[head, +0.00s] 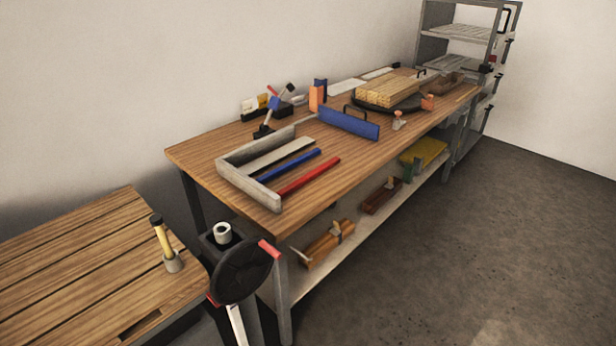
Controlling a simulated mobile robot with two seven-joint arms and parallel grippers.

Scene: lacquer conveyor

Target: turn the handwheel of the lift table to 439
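A black round disc, seemingly the handwheel (240,272), stands tilted at the right front corner of the low slatted wooden table, seemingly the lift table (75,255). Red pieces show at the disc's upper right and lower left edges. A pale strip (236,326) runs down from its lower edge to the picture's bottom. A dark block with a light grey ring (223,233) sits just behind the disc. No number or scale can be read. I cannot make out either of my grippers in the head view.
The long workbench (205,160) behind holds a grey frame (232,172), blue and red bars, and a blue plate (348,123). A grey rack (428,45) stands far back. Floor at right is clear.

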